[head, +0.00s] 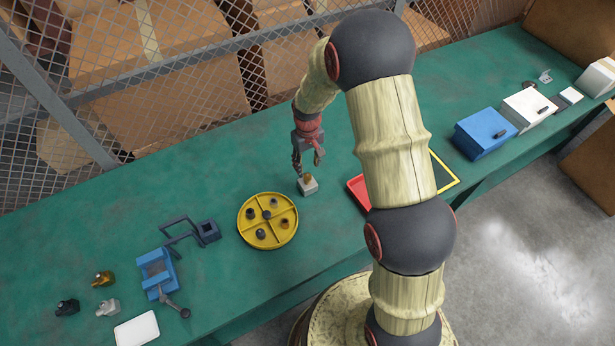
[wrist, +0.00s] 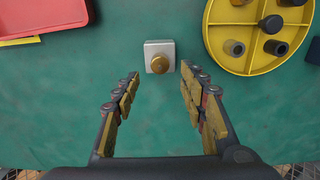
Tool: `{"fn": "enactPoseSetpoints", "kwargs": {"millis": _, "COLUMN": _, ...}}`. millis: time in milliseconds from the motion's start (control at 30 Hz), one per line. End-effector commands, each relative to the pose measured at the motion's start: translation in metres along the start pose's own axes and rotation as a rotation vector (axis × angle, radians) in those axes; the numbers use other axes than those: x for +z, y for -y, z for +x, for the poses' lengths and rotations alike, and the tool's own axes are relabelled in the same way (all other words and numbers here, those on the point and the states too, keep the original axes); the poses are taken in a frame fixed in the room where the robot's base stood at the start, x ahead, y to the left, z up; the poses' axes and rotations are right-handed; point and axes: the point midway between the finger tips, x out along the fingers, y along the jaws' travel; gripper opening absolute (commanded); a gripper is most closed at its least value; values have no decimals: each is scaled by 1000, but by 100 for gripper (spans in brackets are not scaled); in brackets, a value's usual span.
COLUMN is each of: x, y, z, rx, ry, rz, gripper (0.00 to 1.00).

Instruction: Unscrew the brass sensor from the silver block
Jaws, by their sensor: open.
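The silver block (head: 308,187) stands on the green bench, between the yellow round tray and the red tray. The brass sensor (head: 308,177) sits on top of it. In the wrist view the block (wrist: 150,46) is a pale square and the sensor (wrist: 159,64) shows as a round brass top over its middle. My gripper (head: 308,165) is open and empty, just above and beside the block. In the wrist view my gripper (wrist: 158,78) has its two fingers spread wide, with the sensor ahead of the gap between their tips, apart from both.
A yellow divided tray (head: 243,229) with several small dark parts stands left of the block. A red tray (head: 357,190) lies to the right, partly behind my arm. A blue vise (head: 158,272) and several fittings stand further left. Bench around the block is clear.

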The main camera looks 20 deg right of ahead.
Motion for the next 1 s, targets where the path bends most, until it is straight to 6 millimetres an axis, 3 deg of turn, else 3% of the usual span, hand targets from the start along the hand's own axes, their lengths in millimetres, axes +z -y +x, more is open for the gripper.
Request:
{"fn": "enactPoseSetpoints", "kwargs": {"millis": 700, "x": 0, "y": 0, "z": 68, "rx": 0, "ry": 0, "rz": 0, "gripper": 42}}
{"fn": "enactPoseSetpoints", "kwargs": {"millis": 1000, "x": 1, "y": 0, "z": 67, "rx": 0, "ry": 0, "rz": 0, "gripper": 42}}
